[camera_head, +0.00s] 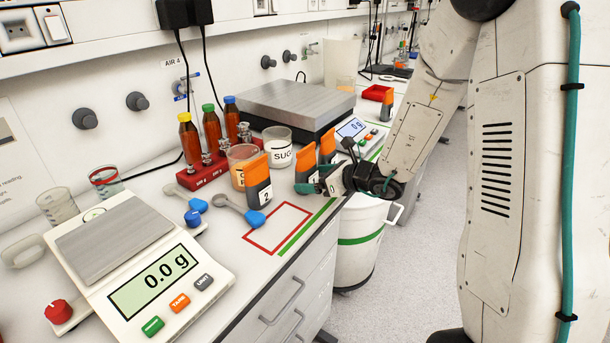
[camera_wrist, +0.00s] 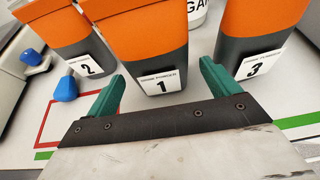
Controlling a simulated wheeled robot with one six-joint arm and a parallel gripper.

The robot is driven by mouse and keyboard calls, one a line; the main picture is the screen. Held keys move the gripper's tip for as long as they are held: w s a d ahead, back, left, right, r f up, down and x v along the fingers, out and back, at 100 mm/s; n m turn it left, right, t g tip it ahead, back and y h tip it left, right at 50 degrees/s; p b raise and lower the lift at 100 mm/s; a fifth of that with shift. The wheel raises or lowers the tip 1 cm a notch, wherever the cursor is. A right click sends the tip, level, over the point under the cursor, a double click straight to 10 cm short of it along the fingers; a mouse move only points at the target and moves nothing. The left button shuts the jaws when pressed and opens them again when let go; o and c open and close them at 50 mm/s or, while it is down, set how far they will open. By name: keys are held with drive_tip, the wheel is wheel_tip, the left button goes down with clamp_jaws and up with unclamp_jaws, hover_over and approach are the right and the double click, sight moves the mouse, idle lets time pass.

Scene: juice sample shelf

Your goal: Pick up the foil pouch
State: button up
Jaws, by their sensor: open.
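Three pouches with orange tops and dark grey lower halves stand upright on the bench. The wrist view shows their number labels: pouch 2 (camera_wrist: 72,50) at left, pouch 1 (camera_wrist: 155,65) in the middle and pouch 3 (camera_wrist: 250,50) at right. The head view also shows pouch 2 (camera_head: 259,182), pouch 1 (camera_head: 305,160) and pouch 3 (camera_head: 327,146). My gripper (camera_wrist: 162,78) is open and empty, facing pouch 1, with its green fingers low, toward either side of it. In the head view my gripper (camera_head: 316,186) partly hides pouch 1. I cannot tell whether the fingers touch it.
A red outlined square (camera_head: 277,229) on the bench is empty, with a green stripe beside it. Blue scoops (camera_head: 238,212), a juice bottle rack (camera_head: 207,172), beakers and a scale (camera_head: 150,270) stand to the left. A white bin (camera_head: 360,250) stands below the bench edge.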

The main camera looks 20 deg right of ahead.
sight(301, 178)
drive_tip(key=x, duration=0.5)
drive_tip(key=shift+w+a+f, duration=0.1)
drive_tip(key=shift+f, duration=0.1)
drive_tip(key=c, duration=1.1)
drive_tip(key=shift+c, duration=0.5)
drive_tip(key=shift+r, duration=0.15)
